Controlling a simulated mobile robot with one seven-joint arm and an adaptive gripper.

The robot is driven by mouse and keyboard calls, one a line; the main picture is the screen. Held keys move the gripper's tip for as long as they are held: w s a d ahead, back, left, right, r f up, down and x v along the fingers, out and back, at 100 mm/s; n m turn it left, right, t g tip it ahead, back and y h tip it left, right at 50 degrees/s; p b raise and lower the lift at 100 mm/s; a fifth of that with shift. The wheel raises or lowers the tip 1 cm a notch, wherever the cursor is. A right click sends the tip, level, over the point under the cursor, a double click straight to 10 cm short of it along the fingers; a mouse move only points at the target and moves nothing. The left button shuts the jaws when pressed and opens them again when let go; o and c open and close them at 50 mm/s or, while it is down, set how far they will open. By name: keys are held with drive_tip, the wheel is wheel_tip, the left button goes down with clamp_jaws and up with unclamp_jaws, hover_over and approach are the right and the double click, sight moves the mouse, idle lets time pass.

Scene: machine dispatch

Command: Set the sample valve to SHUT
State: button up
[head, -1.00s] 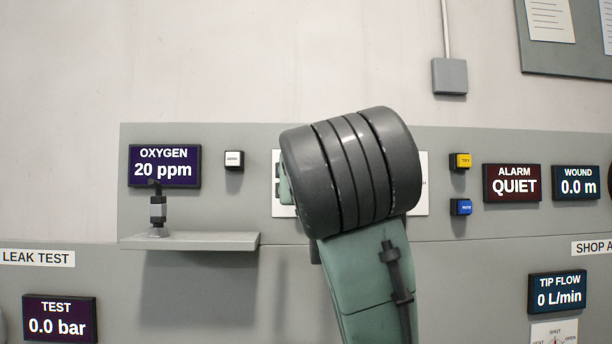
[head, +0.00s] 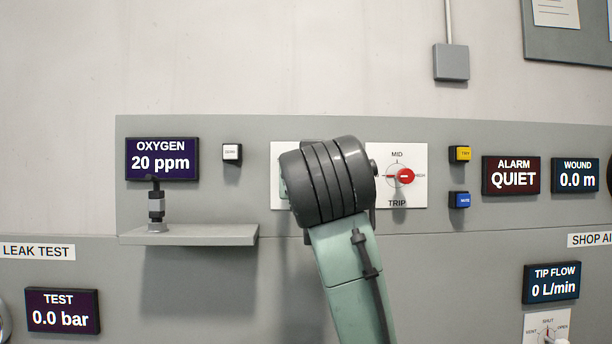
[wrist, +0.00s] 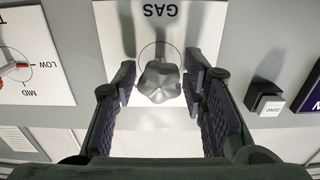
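In the wrist view a grey lobed knob (wrist: 160,84) stands on a white plate (wrist: 112,30) whose word GAS reads upside down. My gripper (wrist: 159,78) is open, with one finger on each side of this knob and small gaps showing. The knob's setting cannot be read, and no label saying sample valve is legible. In the head view my arm hides this knob and most of its plate (head: 282,190). Another dial plate (head: 535,322), lettered VENT, SHUT and OPEN, is cut off at the lower right.
A red dial (head: 404,176) marked MID, HIGH and TRIP is just right of my arm. A white button (head: 232,152) and the OXYGEN display (head: 161,159) are left. A shelf (head: 190,236) with a small fitting (head: 156,207) juts out below.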

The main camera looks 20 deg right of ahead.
clamp_jaws()
drive_tip(key=shift+n, duration=0.3)
drive_tip(key=n, duration=1.7)
drive_tip(key=shift+p, duration=0.3)
drive_tip(key=shift+a+n, duration=0.1)
drive_tip(key=shift+n, duration=0.2)
idle(0.3)
